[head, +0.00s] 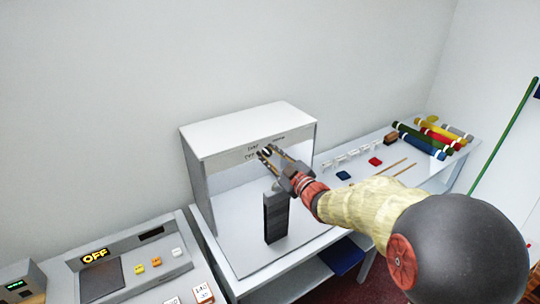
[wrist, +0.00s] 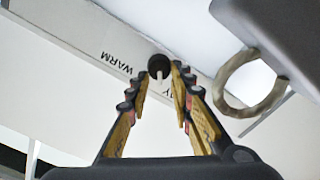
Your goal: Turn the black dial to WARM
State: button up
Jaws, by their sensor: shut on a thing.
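The black dial (wrist: 158,66) is on the front edge of the white light booth (head: 240,143). In the wrist view a pale pointer mark on it points down the picture, toward a label ending in Y that a finger partly hides. The WARM label (wrist: 116,62) is to the left of the dial in that view. My gripper (wrist: 164,72) has its two fingertips on either side of the dial, shut on it. In the head view my gripper (head: 266,152) reaches the booth's front edge and mostly covers the dial.
A dark block (head: 276,217) with a ring (wrist: 250,85) on top stands below my gripper. A grey console (head: 130,270) with an OFF display is at lower left. Coloured rolls (head: 432,138), swatches (head: 375,161) and sticks lie on the counter to the right.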

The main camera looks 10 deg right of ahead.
grip_shut()
jog(key=m+p, duration=0.1)
jog(key=m, duration=0.1)
jog(key=m+p, duration=0.1)
jog(key=m, duration=0.1)
jog(key=m+p, duration=0.1)
jog(key=shift+w+d+r+m, duration=0.1)
jog(key=shift+d+r+m, duration=0.1)
jog(key=shift+d+m, duration=0.15)
jog(key=m+p, duration=0.1)
jog(key=m, duration=0.1)
jog(key=m+p, duration=0.1)
jog(key=m, duration=0.1)
jog(key=shift+d+m+p, duration=0.2)
jog(key=shift+m+p, duration=0.05)
jog(key=shift+p, duration=0.05)
jog(key=shift+w+d+f+m+p, duration=0.1)
jog(key=shift+m+p, duration=0.25)
jog(key=shift+m, duration=0.35)
jog(key=shift+f+m+p, duration=0.1)
jog(key=shift+m+p, duration=0.25)
jog(key=shift+m, duration=0.35)
jog(key=o, duration=0.6)
grip_release()
jog(key=shift+c, duration=0.2)
jog(key=shift+d, duration=0.1)
